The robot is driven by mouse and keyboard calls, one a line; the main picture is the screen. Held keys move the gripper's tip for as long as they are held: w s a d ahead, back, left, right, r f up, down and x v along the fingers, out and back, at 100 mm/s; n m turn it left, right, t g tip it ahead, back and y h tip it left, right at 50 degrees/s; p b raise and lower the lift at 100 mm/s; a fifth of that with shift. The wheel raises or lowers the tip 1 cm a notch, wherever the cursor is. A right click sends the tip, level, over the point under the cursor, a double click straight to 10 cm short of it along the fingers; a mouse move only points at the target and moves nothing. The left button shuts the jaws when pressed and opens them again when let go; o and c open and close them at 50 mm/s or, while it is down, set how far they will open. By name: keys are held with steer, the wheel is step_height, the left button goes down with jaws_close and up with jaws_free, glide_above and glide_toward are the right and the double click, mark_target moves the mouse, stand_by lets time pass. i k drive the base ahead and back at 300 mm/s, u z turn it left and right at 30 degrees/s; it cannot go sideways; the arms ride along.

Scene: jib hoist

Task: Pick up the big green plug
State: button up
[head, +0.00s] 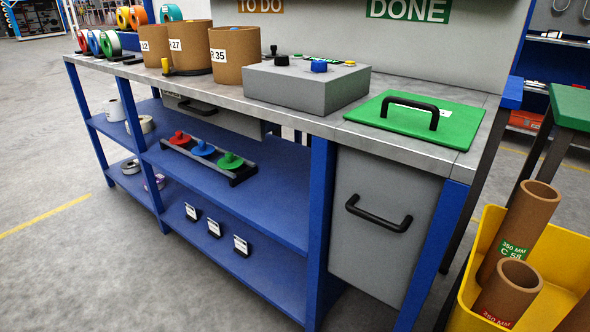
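A green plug (230,160) with a small upright knob stands in a black rack (243,177) on the blue middle shelf under the bench. It is at the right end of the rack, looks the largest of the three plugs, and is uncovered. A blue plug (203,149) is in the middle, and a red plug (180,138) is at the left end. My gripper is not in view.
The grey benchtop (395,146) overhangs the shelf and carries brown cylinders (234,54), a grey box (307,85) and a green lid (415,120). Blue legs (320,200) frame the shelf. A yellow bin (470,270) stands right. Open floor lies left.

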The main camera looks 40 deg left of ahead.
mark_target(231, 163)
steer(key=u, duration=3.1)
